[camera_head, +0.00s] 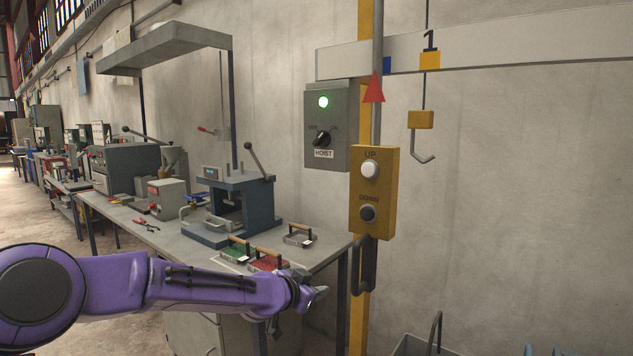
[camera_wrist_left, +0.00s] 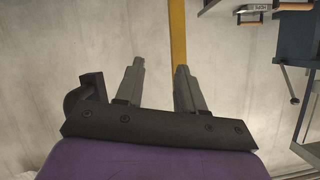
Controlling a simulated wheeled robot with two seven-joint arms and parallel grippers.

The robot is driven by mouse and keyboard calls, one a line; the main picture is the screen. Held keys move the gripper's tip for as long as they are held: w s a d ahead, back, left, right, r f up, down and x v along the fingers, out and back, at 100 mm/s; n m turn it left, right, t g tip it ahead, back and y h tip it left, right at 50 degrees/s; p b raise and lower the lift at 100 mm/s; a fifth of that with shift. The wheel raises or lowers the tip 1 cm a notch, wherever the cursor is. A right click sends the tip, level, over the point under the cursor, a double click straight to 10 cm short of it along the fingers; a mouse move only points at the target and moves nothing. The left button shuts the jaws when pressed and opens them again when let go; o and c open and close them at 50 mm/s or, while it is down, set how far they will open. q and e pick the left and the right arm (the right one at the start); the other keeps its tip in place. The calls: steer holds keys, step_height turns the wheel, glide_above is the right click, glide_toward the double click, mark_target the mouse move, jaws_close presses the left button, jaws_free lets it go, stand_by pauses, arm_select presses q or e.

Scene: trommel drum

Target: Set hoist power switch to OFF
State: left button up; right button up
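The grey hoist box (camera_head: 340,128) is on the wall above the bench's right end. It carries a lit green lamp (camera_head: 323,102), a black rotary switch knob (camera_head: 321,139) and a HOIST label (camera_head: 324,154). The marks beside the knob are too small to read, and I cannot tell its setting for sure. My left gripper (camera_head: 318,293) is well below the box, touching nothing that I can see. In the left wrist view its two grey fingers (camera_wrist_left: 160,65) are apart with nothing between them. My right gripper is not in view.
A yellow pendant (camera_head: 372,192) with UP and DOWN buttons hangs right of and below the box, by a yellow post (camera_head: 358,320). A hoist hook (camera_head: 421,150) hangs further right. The bench (camera_head: 185,240) holds a blue press (camera_head: 237,205) and trays (camera_head: 299,236).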

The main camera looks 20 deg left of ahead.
arm_select(q)
step_height(320, 180, up, 23)
steer(key=a+m+t+h, duration=0.2)
steer(key=a+m+t, duration=0.1)
steer(key=m, duration=0.1)
steer(key=m+t+p, duration=0.1)
steer(key=m, duration=0.2)
glide_toward(318, 139)
steer(key=shift+h, duration=0.4)
steer(key=p+x, duration=0.2)
steer(key=x, duration=0.2)
steer(key=p+x, duration=0.3)
steer(key=shift+w+a+r+p, duration=0.1)
steer(key=shift+w+p, duration=0.25)
steer(key=shift+w, duration=0.55)
steer(key=shift+f, duration=0.2)
jaws_close()
